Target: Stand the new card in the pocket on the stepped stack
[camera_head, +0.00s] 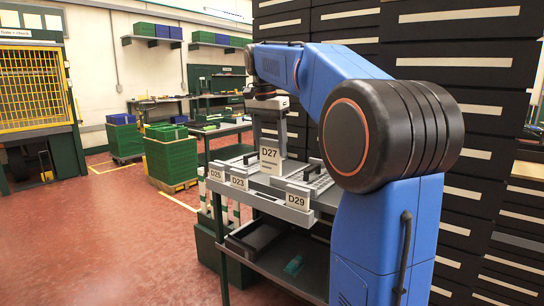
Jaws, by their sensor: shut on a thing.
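My gripper (270,143) hangs down at the end of my blue arm, over the grey trays on the table. It is shut on the white card marked D27 (270,161), which is upright with its face toward the camera. The fingertips' contact with the card is too small to see clearly. Cards D25 (216,174), D23 (239,183) and D29 (297,201) stand along the front of the grey stepped stack (266,201). D27 appears above the stretch between D23 and D29. Whether its lower edge touches anything cannot be told, and I cannot make out an empty pocket.
Grey trays with dark handles (314,181) lie behind the cards. A dark bin (252,238) and a small green object (293,265) are on the lower shelf. Dark drawer cabinets (480,90) rise close behind my arm. Red floor (130,235) is open at left.

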